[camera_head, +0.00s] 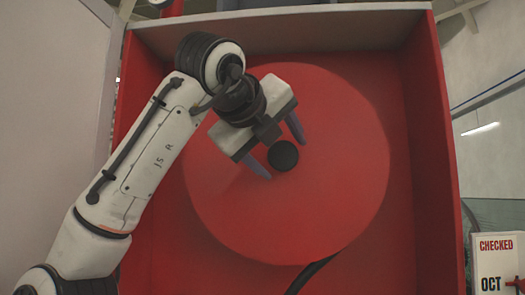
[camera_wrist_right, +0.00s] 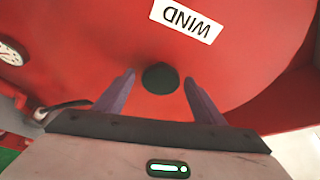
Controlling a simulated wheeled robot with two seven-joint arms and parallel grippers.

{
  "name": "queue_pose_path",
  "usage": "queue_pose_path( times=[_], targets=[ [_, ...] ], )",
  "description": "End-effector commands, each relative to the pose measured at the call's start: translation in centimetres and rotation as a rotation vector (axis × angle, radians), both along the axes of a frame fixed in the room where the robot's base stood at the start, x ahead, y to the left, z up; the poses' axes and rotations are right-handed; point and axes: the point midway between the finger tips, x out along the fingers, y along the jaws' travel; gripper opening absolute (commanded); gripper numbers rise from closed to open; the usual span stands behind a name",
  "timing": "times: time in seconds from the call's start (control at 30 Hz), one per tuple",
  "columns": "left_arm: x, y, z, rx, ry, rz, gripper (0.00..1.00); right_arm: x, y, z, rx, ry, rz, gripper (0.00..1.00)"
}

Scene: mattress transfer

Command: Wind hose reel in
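A large red hose reel disc (camera_head: 340,205) faces me inside a red cabinet. A round black knob (camera_head: 283,156) stands out on the disc; it also shows in the right wrist view (camera_wrist_right: 160,78). My right gripper (camera_head: 285,159) is open, its two purple-grey fingers on either side of the knob. In the right wrist view the fingertips (camera_wrist_right: 159,77) show a gap on each side of the knob. A white "WIND" label (camera_wrist_right: 187,20) appears upside down on the disc. A black hose (camera_head: 315,272) shows below the disc. My left gripper is not in view.
The red cabinet's side wall (camera_head: 436,150) stands to the right and its top edge (camera_head: 350,14) runs above. A white "CHECKED OCT" tag (camera_head: 497,265) is at lower right. A round white gauge (camera_wrist_right: 12,52) is at the left edge of the wrist view.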

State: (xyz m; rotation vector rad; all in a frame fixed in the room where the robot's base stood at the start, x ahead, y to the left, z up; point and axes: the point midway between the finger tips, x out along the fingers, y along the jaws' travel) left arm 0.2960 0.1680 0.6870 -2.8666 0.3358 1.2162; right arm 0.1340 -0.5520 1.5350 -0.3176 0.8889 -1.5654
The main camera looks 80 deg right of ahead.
Motion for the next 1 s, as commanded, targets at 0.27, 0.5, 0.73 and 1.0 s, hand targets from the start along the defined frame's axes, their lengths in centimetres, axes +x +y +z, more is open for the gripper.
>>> queue_pose_path(
  times=[0.27,0.5,0.73,1.0],
  targets=[
    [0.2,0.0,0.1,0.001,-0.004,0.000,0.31,0.1,0.1,0.2,-0.006,0.006,0.002,0.64],
    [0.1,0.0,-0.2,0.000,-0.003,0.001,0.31,0.7,2.6,1.0,-0.009,0.006,0.004,0.64],
    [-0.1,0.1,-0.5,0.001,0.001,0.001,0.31,1.7,6.9,2.3,-0.007,0.006,0.004,0.64],
    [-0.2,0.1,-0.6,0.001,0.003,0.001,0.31,2.2,9.5,3.0,-0.004,0.004,0.002,0.64]
  ],
)
